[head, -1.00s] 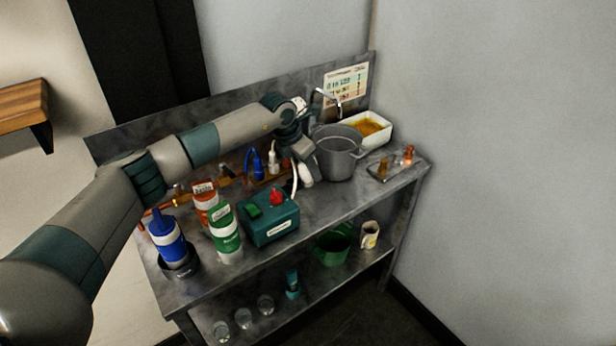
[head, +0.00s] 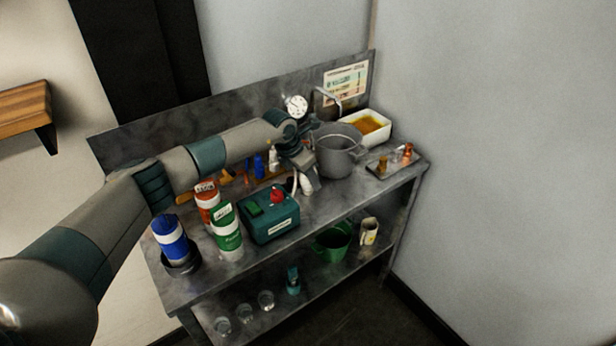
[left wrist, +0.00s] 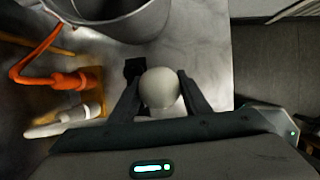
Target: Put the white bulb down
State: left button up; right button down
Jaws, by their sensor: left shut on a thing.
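The white bulb (left wrist: 159,88) is a round, pale ball between the two fingers of my left gripper (left wrist: 160,92) in the left wrist view. The fingers are shut on it from both sides. In the head view my left gripper (head: 305,176) points down over the metal bench (head: 330,196), just left of the grey pot and behind the teal box. The bulb is hard to make out there, and I cannot tell whether it touches the bench. My right gripper is not in view.
A grey pot (head: 336,158) stands close to the right of my gripper. A teal box (head: 268,219) with a red knob stands in front. Blue (head: 170,240), green (head: 226,232) and red (head: 207,200) bottles stand left. A small tray (head: 385,172) lies right of the pot.

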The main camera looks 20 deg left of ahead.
pick_arm(q)
jog(key=o, duration=1.1)
jog(key=shift+r, duration=0.1)
jog(key=shift+s+a+r, duration=0.1)
jog(key=shift+r, duration=0.2)
jog(key=shift+b+v, duration=2.15)
jog(key=shift+v, duration=3.6)
jog(key=shift+o, duration=0.5)
jog(key=shift+f, duration=0.1)
